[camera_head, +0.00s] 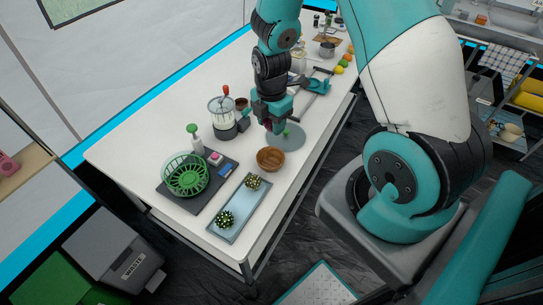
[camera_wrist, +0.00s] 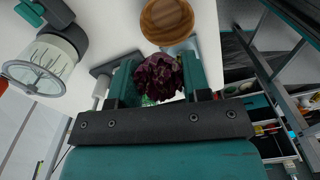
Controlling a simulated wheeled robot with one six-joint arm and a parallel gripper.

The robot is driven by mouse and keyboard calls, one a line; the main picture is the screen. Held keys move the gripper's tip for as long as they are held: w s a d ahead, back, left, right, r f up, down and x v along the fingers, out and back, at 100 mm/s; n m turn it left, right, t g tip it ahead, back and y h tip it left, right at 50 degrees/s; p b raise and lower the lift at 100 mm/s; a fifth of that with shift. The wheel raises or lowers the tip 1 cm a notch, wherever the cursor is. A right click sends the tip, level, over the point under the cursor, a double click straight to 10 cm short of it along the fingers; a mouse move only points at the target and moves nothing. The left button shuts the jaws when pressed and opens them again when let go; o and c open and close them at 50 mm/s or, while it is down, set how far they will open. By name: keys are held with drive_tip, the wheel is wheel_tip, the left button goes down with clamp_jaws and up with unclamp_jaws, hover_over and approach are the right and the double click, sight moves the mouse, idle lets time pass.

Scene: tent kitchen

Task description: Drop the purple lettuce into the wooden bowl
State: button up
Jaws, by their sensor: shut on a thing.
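The purple lettuce (camera_wrist: 160,76) is a dark, ruffled head held between the two teal fingers of my gripper (camera_wrist: 161,78) in the wrist view. In the head view my gripper (camera_head: 272,122) is over the table, with a small dark purple part of the lettuce (camera_head: 268,124) showing at its fingers. The wooden bowl (camera_head: 270,160) stands on the white table near its front edge, just below the gripper in the picture. The bowl (camera_wrist: 167,22) also shows at the top of the wrist view, apart from the lettuce. No contents show in the bowl.
A grey round board (camera_head: 290,137) lies beside the bowl. A blue-grey tray (camera_head: 238,208) with two spiky green things is at the front. A green basket (camera_head: 185,175) sits on a dark mat, and a clear-walled appliance (camera_head: 222,118) stands left of my gripper.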

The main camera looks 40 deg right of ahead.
drive_tip(key=n, duration=0.2)
drive_tip(key=shift+s+d+r+n, duration=0.25)
drive_tip(key=shift+s+d+n, duration=0.05)
drive_tip(key=shift+s+n, duration=0.1)
wheel_tip(320, 180, down, 6)
drive_tip(key=b, duration=0.5)
drive_tip(key=o, duration=0.8)
drive_tip(key=shift+o, duration=0.2)
drive_tip(key=shift+r, duration=0.1)
wheel_tip(320, 180, up, 17)
drive_tip(key=shift+r, duration=0.15)
